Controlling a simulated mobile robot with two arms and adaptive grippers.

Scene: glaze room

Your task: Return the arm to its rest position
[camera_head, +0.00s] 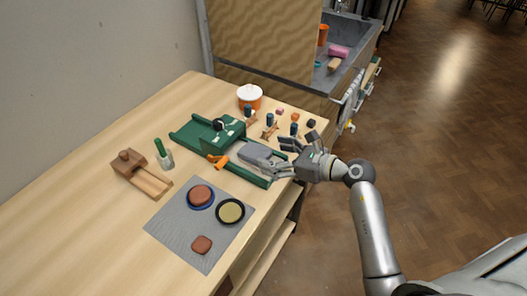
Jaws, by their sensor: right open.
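My right gripper (284,158) is open, at the right edge of the wooden table (85,215). It is beside the right end of a green device (215,137) with rails and a black knob. A grey oblong piece (255,152) lies on the device near my fingers; I cannot tell whether they touch it. My right arm (368,215) reaches in from the lower right, over the floor. My left gripper is not in the view.
A grey mat (175,226) holds a blue dish (200,197), a black dish (230,211) and a brown lump (201,244). A wooden tool (140,172), a green-handled item in a cup (164,154), a white-orange pot (250,96) and several small blocks stand around. The floor (440,130) at right is clear.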

